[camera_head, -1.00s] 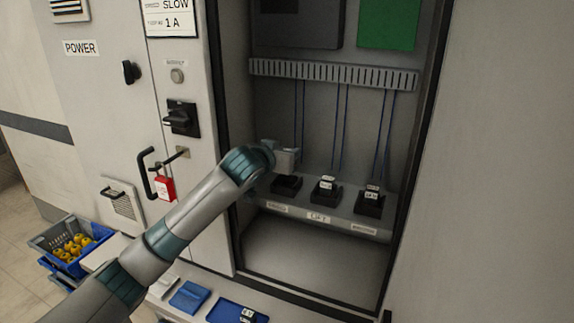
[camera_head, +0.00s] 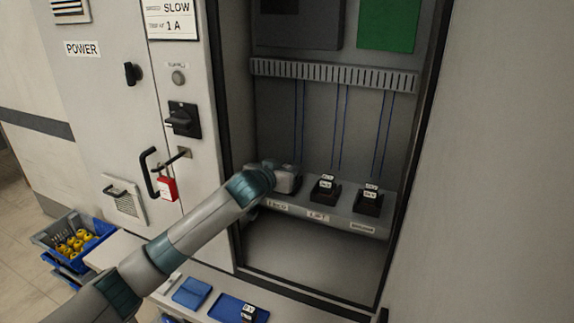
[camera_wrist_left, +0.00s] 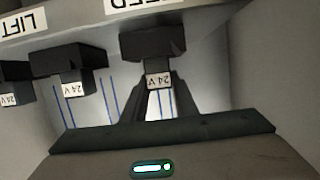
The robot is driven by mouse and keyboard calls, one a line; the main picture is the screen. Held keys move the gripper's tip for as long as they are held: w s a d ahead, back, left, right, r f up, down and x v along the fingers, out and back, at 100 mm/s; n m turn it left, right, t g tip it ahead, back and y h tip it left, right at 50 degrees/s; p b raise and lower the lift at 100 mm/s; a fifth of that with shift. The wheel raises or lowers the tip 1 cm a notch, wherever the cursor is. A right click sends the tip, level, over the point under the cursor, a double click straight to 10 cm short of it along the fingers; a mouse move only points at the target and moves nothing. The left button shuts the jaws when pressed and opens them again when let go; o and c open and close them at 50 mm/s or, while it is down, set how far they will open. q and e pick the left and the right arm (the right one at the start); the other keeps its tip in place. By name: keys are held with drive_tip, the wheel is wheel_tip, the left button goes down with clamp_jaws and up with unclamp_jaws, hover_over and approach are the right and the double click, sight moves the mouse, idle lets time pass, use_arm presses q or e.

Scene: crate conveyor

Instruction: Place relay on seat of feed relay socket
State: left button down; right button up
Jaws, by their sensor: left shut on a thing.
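My left gripper (camera_head: 286,180) is at the leftmost socket position on the cabinet shelf, above the feed label (camera_head: 277,206). The left wrist view shows the scene upside down. There, the left gripper (camera_wrist_left: 160,86) is shut on a dark relay (camera_wrist_left: 158,80) with a white "24 V" label. The relay lines up with the black feed relay socket (camera_wrist_left: 150,43) and meets it in the picture; I cannot tell whether it is fully seated. In the head view my gripper hides the relay and the feed socket. My right gripper is not in view.
The lift socket (camera_head: 323,196) and another socket (camera_head: 368,205) stand to the right, each bearing a labelled relay. The cabinet's side walls flank the shelf. A blue tray (camera_head: 229,307) with a relay (camera_head: 249,313) lies below in front.

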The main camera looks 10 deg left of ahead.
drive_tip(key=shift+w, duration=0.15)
use_arm(q)
drive_tip(key=c, duration=1.4)
unclamp_jaws()
drive_tip(key=shift+f, duration=0.1)
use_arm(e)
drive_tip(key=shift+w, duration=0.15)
use_arm(q)
drive_tip(key=shift+s, duration=0.1)
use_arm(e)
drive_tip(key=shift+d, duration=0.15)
use_arm(q)
drive_tip(key=shift+s+a, duration=0.1)
drive_tip(key=shift+s, duration=0.3)
drive_tip(key=b+v, duration=0.2)
drive_tip(key=v, duration=0.9)
drive_tip(key=shift+r+b, duration=0.2)
drive_tip(key=shift+b, duration=0.15)
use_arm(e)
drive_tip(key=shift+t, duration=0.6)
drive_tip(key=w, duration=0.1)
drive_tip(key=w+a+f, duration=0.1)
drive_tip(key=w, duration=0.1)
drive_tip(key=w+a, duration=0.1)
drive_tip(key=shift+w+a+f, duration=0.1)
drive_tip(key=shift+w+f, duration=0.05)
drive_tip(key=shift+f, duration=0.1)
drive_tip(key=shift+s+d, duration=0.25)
